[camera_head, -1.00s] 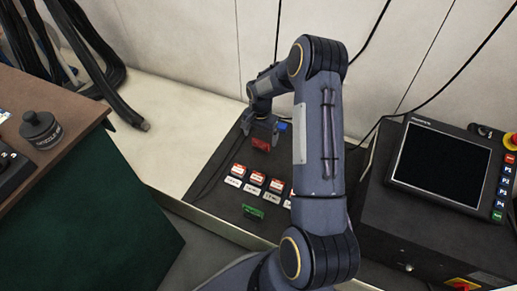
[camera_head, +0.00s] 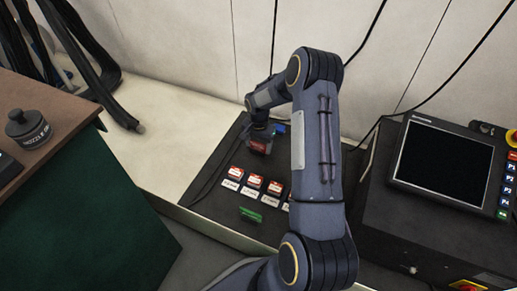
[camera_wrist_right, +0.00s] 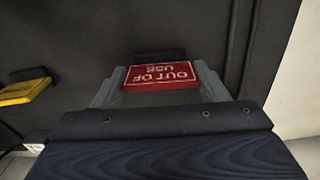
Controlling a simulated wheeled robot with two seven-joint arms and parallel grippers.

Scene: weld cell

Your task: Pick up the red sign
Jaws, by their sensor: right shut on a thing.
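The red sign (camera_head: 258,147) is at the far part of the dark panel. In the right wrist view the red sign (camera_wrist_right: 160,76) reads "OUT OF USE", upside down, and sits between my fingers. My right gripper (camera_head: 261,139) is shut on it, reached from above and behind. In the right wrist view my right gripper (camera_wrist_right: 160,82) shows a finger at each side of the sign. I cannot tell whether the sign is clear of the panel. My left gripper is in no view.
A blue sign (camera_head: 281,128) stands just right of the red one. A yellow sign (camera_wrist_right: 25,91) shows in the wrist view. A screen unit (camera_head: 443,165) stands at right.

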